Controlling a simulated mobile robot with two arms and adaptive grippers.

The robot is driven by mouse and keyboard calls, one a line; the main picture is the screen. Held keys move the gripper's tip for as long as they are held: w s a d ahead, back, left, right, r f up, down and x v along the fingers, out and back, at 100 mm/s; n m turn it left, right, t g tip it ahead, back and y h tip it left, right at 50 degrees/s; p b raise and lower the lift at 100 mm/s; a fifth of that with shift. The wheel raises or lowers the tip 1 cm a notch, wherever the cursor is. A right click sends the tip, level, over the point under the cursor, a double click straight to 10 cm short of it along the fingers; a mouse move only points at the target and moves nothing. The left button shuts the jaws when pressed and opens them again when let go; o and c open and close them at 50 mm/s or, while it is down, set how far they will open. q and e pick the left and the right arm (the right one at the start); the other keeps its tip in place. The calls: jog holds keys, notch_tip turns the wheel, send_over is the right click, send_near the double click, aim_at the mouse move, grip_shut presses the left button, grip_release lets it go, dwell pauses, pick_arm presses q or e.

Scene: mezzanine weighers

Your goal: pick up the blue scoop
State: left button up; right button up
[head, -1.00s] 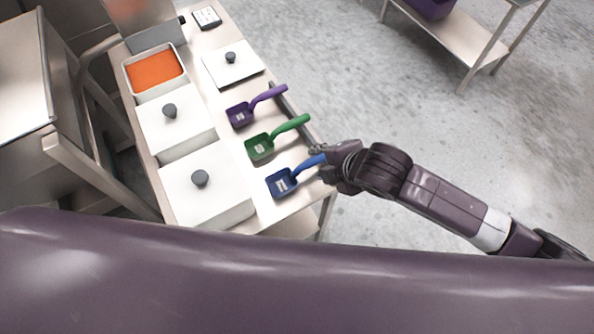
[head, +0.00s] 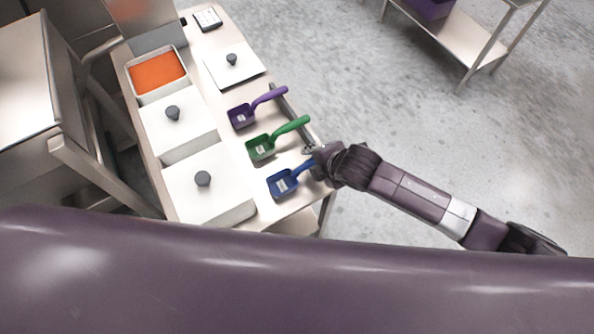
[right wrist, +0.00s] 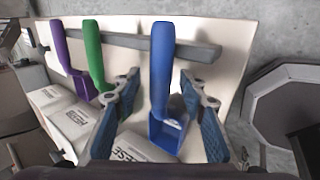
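The blue scoop (head: 284,183) lies on the near right part of the narrow table (head: 226,98), its handle pointing right toward my right gripper. In the right wrist view the blue scoop's handle (right wrist: 161,75) stands between the two spread fingers of my right gripper (right wrist: 165,120), with a gap on each side. In the head view my right gripper (head: 317,160) is over the handle's end and hides part of it. My left gripper is not in the head view.
A green scoop (head: 262,147) and a purple scoop (head: 241,116) lie beyond the blue one. White lidded bins (head: 205,190) and an orange-filled bin (head: 140,93) line the left side. A grey rail (right wrist: 203,49) supports the handles.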

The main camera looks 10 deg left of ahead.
grip_shut()
dwell(0.3)
